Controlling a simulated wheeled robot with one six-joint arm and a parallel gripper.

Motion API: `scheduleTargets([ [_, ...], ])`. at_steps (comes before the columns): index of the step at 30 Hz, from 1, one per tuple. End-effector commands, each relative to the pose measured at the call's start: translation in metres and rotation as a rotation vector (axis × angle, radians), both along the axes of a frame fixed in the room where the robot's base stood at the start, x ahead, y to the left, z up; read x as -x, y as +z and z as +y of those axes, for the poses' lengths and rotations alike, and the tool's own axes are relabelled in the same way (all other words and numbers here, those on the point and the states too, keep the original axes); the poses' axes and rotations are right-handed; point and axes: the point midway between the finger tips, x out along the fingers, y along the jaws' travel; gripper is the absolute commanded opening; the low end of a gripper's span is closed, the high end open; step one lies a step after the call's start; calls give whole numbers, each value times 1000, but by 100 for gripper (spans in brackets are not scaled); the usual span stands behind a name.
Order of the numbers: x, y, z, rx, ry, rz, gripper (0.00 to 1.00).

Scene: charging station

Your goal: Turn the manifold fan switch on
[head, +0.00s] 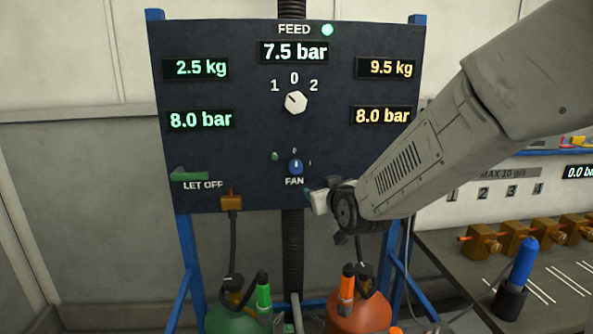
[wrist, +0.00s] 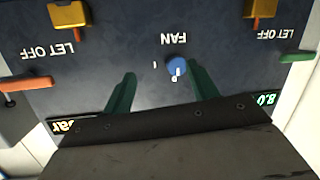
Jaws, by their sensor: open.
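The fan switch is a small blue knob (head: 295,167) low in the middle of the dark panel, above the FAN label. Its white mark points up toward the 0. A small dull green lamp (head: 275,156) sits to its left. My gripper (head: 311,194) is just below and to the right of the knob in the head view. In the wrist view, which shows the panel upside down, my gripper (wrist: 162,72) is open, with its green fingers spread. The knob (wrist: 177,67) appears between them, nearer the right finger. I see no contact.
The dark panel (head: 230,150) carries a white feed selector (head: 295,102) turned toward 1, and a lit green feed lamp (head: 327,30). A green LET OFF lever (head: 188,174) is at the left. Green (head: 238,318) and orange (head: 359,312) cylinders stand below. A bench with brass valves is right.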

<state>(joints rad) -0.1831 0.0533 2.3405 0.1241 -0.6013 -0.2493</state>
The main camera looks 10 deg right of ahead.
Motion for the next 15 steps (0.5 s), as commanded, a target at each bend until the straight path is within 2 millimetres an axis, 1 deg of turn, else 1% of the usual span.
scheduleTargets([
  [1,-15,-7,9,9,2,-74,59],
  [3,-31,-8,17,19,-4,-195,59],
  [6,-43,-11,29,36,-14,-351,59],
  [10,-47,-16,38,54,-32,-505,59],
  [15,-47,-16,43,64,-45,-602,59],
])
